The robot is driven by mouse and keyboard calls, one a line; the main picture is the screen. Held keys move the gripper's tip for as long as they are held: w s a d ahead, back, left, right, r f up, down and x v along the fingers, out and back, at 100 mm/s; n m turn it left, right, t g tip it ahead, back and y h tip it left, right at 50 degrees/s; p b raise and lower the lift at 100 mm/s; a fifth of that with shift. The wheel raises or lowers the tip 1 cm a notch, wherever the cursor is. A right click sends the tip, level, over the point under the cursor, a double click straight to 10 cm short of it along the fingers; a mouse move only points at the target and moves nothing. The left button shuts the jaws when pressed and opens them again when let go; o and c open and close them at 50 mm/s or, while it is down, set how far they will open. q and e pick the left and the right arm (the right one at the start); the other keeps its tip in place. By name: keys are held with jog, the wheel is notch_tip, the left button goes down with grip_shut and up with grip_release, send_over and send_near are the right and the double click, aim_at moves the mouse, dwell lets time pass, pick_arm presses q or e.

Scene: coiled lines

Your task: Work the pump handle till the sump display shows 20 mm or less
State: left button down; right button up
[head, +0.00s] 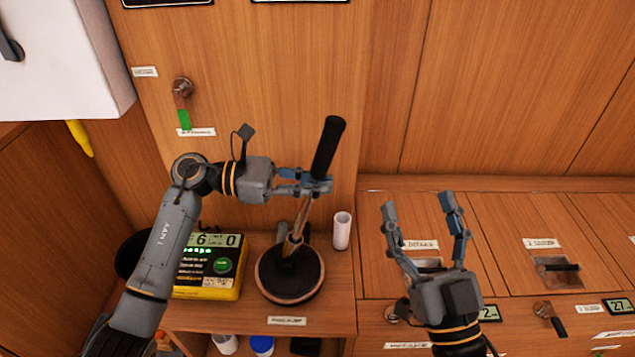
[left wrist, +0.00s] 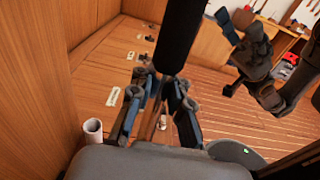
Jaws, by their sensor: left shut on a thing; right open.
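The pump handle (head: 328,148) is a black grip on a metal rod, tilted to the upper right above a round black pump base (head: 275,287). My left gripper (head: 318,187) is shut on the handle just below the black grip. In the left wrist view the black handle (left wrist: 183,35) rises between the fingers of the left gripper (left wrist: 160,80). The yellow display box (head: 211,265) stands left of the pump. The digits 6 and 0 show on it; my left arm covers its left edge. My right gripper (head: 424,212) is open and empty over the right counter.
A white cylinder (head: 342,230) stands close to the right of the pump. A knob with a green tag (head: 184,118) is on the wooden wall above. Panels with latches (head: 557,268) and small green displays line the right counter. A white cabinet (head: 60,60) juts out at upper left.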

dwell(0.7)
pick_arm(q)
jog(key=shift+f+b, duration=0.25)
jog(key=shift+b, duration=0.05)
jog(key=shift+a, duration=0.1)
pick_arm(e)
jog(key=shift+s+d+r+t+y, duration=0.1)
jog(key=shift+s+r+t+y, duration=0.05)
jog(key=shift+s+r+t, duration=0.4)
jog(key=shift+s+r+t+y, duration=0.15)
jog(key=shift+s+r+t, duration=0.15)
jog(key=shift+r, duration=0.3)
jog(key=shift+r, duration=0.1)
pick_arm(q)
jog(key=shift+f, duration=0.1)
pick_arm(e)
jog(key=shift+s+r+t, duration=0.2)
jog(key=shift+s+t, duration=0.05)
jog(key=shift+s, duration=0.05)
